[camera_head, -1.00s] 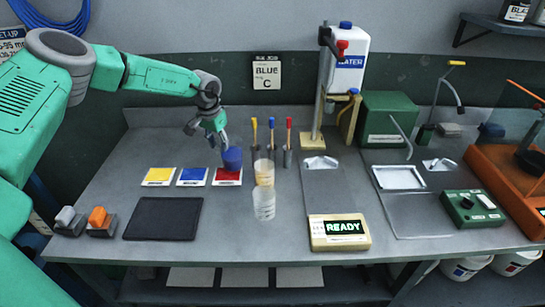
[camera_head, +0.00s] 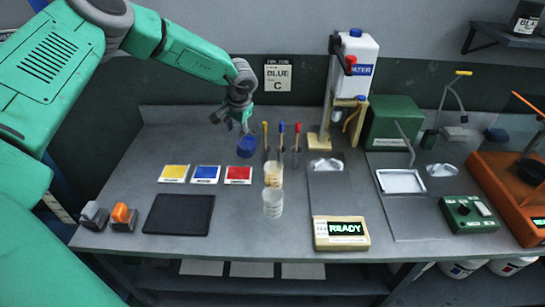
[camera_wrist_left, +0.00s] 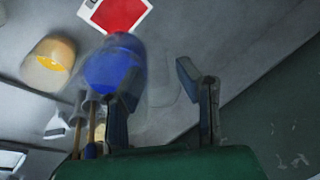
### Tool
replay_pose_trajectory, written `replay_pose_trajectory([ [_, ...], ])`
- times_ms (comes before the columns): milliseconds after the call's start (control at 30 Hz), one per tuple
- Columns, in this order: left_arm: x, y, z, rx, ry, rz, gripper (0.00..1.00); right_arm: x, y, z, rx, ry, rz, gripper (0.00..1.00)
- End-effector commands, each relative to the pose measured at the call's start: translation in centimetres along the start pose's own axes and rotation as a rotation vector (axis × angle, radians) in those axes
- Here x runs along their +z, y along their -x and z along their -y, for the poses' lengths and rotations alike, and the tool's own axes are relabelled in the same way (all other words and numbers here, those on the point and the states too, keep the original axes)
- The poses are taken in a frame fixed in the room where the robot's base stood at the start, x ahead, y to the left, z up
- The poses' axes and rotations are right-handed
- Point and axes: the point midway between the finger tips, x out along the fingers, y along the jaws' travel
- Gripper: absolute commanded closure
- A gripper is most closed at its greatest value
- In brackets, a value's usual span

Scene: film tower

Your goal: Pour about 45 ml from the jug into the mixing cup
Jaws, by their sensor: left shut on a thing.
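The jug (camera_head: 247,147) holds blue contents and is tilted a little above the table, behind the red card. My left gripper (camera_head: 240,120) is shut on it from above and behind; the blue also shows in the left wrist view (camera_wrist_left: 112,66), where the clear part between the fingers (camera_wrist_left: 160,92) is faint. A cup with yellow-orange contents (camera_head: 273,175) stands just right of and nearer than the jug; it also shows in the left wrist view (camera_wrist_left: 48,62). A clear, marked cup (camera_head: 272,205) stands in front of it. I cannot tell which is the mixing cup.
Several handled tools with yellow, blue and red tops (camera_head: 281,128) stand close to the jug's right. Yellow, blue and red cards and a black mat (camera_head: 179,214) lie at left. A display box reading READY (camera_head: 341,232) is at front. A water container (camera_head: 352,62) stands behind.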

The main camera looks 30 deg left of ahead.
Motion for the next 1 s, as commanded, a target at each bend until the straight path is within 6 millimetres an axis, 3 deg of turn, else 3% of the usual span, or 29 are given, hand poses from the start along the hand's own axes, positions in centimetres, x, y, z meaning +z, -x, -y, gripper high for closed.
replay_pose_trajectory([
  [33, -0.2, 2.1, 0.1, -0.031, -0.01, -0.001, 1.0, -0.1, 1.1, 0.0, 0.0, 0.0, 0.0, 0.6],
  [100, -0.3, 3.8, 0.3, -0.073, -0.014, -0.001, 1.0, 0.0, 1.2, 0.0, 0.0, 0.0, 0.001, 0.6],
  [333, -0.7, 6.0, -0.4, -0.225, -0.033, -0.002, 1.0, 0.1, 0.5, 0.0, 0.0, 0.0, 0.002, 0.6],
  [433, -0.2, 3.7, -1.4, -0.273, -0.042, 0.006, 1.0, 0.1, 0.2, 0.0, 0.0, 0.0, 0.002, 0.6],
  [667, 0.2, 1.8, -3.3, -0.362, -0.049, -0.006, 1.0, 0.0, 0.6, 0.0, 0.0, 0.0, 0.001, 0.6],
  [1000, 0.1, 2.2, -4.3, -0.454, -0.058, -0.01, 1.0, 0.0, 0.7, 0.0, 0.0, 0.0, 0.002, 0.6],
])
